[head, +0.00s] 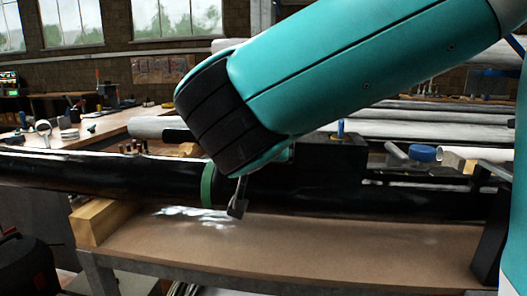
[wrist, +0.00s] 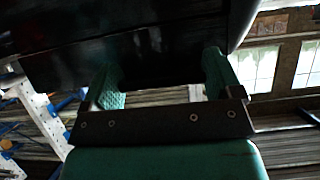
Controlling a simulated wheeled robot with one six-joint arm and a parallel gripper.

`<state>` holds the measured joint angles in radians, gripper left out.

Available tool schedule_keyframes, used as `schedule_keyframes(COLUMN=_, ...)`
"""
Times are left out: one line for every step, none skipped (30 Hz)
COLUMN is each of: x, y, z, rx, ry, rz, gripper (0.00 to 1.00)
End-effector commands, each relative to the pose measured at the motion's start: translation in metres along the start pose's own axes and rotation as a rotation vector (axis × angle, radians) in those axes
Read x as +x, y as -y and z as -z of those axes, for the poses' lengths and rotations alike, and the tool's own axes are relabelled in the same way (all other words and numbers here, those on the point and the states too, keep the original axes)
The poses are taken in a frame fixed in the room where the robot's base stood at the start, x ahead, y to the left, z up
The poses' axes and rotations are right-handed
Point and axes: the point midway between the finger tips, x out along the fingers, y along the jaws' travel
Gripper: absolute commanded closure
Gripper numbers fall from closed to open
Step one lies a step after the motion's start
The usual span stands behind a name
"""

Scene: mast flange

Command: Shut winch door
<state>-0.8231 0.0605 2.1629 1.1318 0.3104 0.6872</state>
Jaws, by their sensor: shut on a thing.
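A black box-like part (head: 335,165) stands up from the mast, right of my teal arm. I cannot make out the winch door's outline or how far it stands open. In the wrist view, the two green fingers of my gripper (wrist: 165,82) stand apart, with a large dark surface (wrist: 150,45) over and between their tips. They are shut on this dark part, which seems to be the winch door. In the head view, my arm's end hides the contact.
A wooden block (head: 103,222) supports the mast at the left. The brown bench top (head: 300,245) in front of it is mostly clear. Behind lie pale tubes (head: 400,130) and a blue roll (head: 422,153). A black support (head: 492,235) stands at the right.

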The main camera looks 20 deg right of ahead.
Motion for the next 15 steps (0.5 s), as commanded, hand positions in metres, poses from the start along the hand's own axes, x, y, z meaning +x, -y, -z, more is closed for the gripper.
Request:
schedule_keyframes(x=0.0020, y=-0.0004, z=-0.0067, rx=-0.012, ry=0.014, rz=-0.005, gripper=0.58)
schedule_keyframes(x=0.0020, y=-0.0004, z=-0.0068, rx=-0.012, ry=0.014, rz=-0.006, gripper=0.58)
schedule_keyframes(x=0.0020, y=-0.0004, z=-0.0070, rx=-0.013, ry=0.014, rz=-0.006, gripper=0.58)
schedule_keyframes(x=0.0021, y=-0.0004, z=-0.0071, rx=-0.013, ry=0.014, rz=-0.006, gripper=0.58)
schedule_keyframes(x=0.0020, y=-0.0004, z=-0.0071, rx=-0.013, ry=0.014, rz=-0.006, gripper=0.08)
schedule_keyframes(x=0.0019, y=-0.0003, z=-0.0068, rx=-0.012, ry=0.014, rz=-0.006, gripper=0.00)
schedule_keyframes(x=0.0018, y=-0.0002, z=-0.0065, rx=-0.012, ry=0.013, rz=-0.005, gripper=0.00)
schedule_keyframes(x=0.0016, y=-0.0001, z=-0.0061, rx=-0.011, ry=0.012, rz=-0.005, gripper=0.00)
schedule_keyframes(x=0.0014, y=0.0000, z=-0.0056, rx=-0.010, ry=0.011, rz=-0.004, gripper=0.00)
schedule_keyframes(x=0.0012, y=0.0001, z=-0.0053, rx=-0.010, ry=0.010, rz=-0.004, gripper=0.00)
schedule_keyframes(x=0.0011, y=0.0002, z=-0.0050, rx=-0.009, ry=0.010, rz=-0.003, gripper=0.00)
schedule_keyframes(x=0.0007, y=0.0003, z=-0.0046, rx=-0.009, ry=0.009, rz=-0.003, gripper=0.00)
schedule_keyframes(x=0.0001, y=0.0004, z=-0.0044, rx=-0.009, ry=0.008, rz=-0.002, gripper=0.00)
schedule_keyframes(x=-0.0011, y=0.0006, z=-0.0041, rx=-0.009, ry=0.008, rz=-0.002, gripper=0.00)
schedule_keyframes(x=-0.0037, y=0.0009, z=-0.0037, rx=-0.008, ry=0.008, rz=-0.001, gripper=0.00)
